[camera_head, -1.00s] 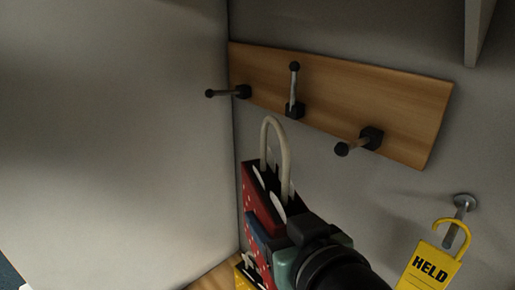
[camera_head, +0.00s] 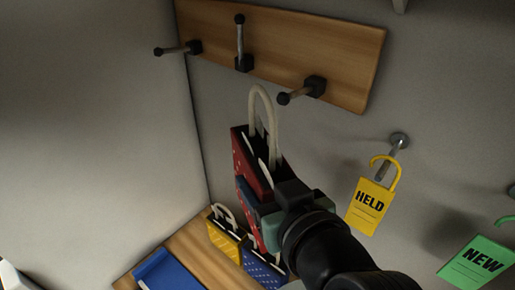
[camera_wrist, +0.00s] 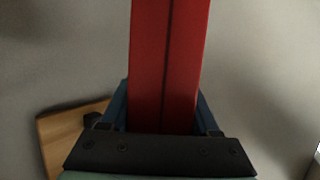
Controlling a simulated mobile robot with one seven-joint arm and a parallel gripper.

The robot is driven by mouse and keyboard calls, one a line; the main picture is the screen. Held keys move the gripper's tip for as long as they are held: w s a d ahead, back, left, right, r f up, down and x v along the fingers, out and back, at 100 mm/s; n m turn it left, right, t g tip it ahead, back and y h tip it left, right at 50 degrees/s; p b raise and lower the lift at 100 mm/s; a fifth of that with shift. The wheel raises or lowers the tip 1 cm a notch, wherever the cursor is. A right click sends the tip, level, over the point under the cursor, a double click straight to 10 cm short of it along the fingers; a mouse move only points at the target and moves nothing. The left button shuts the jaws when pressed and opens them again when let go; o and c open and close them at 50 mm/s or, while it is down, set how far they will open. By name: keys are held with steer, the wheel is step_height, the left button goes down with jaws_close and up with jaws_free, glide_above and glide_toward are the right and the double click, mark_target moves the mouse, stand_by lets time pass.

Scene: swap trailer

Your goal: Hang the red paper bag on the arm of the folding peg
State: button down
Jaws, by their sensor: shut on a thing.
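My gripper (camera_head: 258,207) is shut on the red paper bag (camera_head: 248,160), its blue fingers on either side of it. The bag is upright, with its pale loop handles (camera_head: 276,115) standing up. The wrist view shows the red bag (camera_wrist: 186,60) between the fingers (camera_wrist: 163,115). A wooden board on the wall (camera_head: 345,60) carries three pegs. The left peg (camera_head: 178,49) and right peg (camera_head: 298,94) stick out; the middle peg's arm (camera_head: 240,38) points up. The handle top shows below the middle peg, left of the right peg's tip. No contact shows; depth is unclear.
A yellow bag (camera_head: 226,243) and a blue bag (camera_head: 262,272) stand on a wooden surface (camera_head: 190,250) below. A yellow HELD tag (camera_head: 368,205) hangs on a wall hook (camera_head: 392,155). A green NEW tag (camera_head: 478,262) is farther right. A wall (camera_head: 90,120) closes the left side.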

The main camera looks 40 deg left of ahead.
steer(key=w+f+b, duration=0.2)
steer(key=w, duration=0.7)
steer(key=shift+w+a+f, duration=0.25)
steer(key=shift+w+f, duration=0.05)
steer(key=shift+w, duration=0.05)
stand_by(0.7)
stand_by(0.6)
steer(key=shift+c, duration=0.2)
jaws_free()
